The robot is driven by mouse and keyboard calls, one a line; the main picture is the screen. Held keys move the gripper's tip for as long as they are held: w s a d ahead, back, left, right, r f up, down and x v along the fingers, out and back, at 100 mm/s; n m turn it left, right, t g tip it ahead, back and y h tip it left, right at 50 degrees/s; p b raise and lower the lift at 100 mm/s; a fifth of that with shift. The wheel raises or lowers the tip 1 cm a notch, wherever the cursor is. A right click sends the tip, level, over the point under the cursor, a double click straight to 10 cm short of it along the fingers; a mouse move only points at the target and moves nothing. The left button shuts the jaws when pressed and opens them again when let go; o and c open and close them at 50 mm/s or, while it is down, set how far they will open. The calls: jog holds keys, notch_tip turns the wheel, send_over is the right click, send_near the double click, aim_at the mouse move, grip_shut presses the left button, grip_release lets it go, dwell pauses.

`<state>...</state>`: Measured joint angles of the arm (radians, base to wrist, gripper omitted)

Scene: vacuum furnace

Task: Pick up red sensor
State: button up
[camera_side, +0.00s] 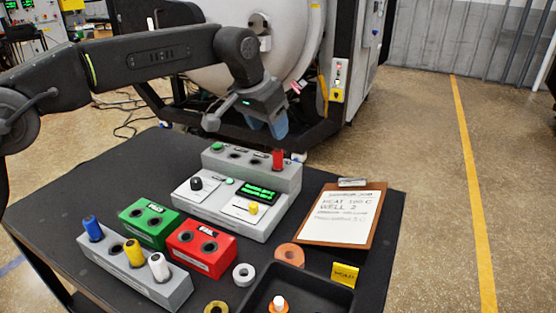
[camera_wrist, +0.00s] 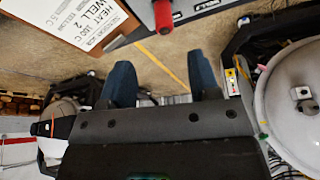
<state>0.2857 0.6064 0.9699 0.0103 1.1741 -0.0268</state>
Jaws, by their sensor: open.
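The red sensor (camera_side: 278,159) stands upright at the right end of the raised back row of a grey console (camera_side: 262,220). It also shows at the top middle of the wrist view (camera_wrist: 162,17). My gripper (camera_side: 280,127) is above and behind the console in the side view, close to the red sensor but apart from it. In the wrist view its two blue fingers (camera_wrist: 162,78) are spread wide with nothing between them.
A grey rack (camera_side: 170,290) holds blue, yellow and white sensors. Green (camera_side: 150,222) and red (camera_side: 205,262) blocks stand beside the console. A clipboard (camera_side: 375,215) lies right. A black tray (camera_side: 335,291) is in front. The furnace (camera_side: 285,40) stands behind.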

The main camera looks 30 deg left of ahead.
aim_at(278, 150)
jog(key=x, duration=0.9)
jog(key=shift+w+a+f, duration=0.2)
jog(key=shift+w+a, duration=0.05)
jog(key=shift+w, duration=0.05)
jog(key=shift+c, duration=0.5)
grip_shut()
jog(key=shift+r, duration=0.2)
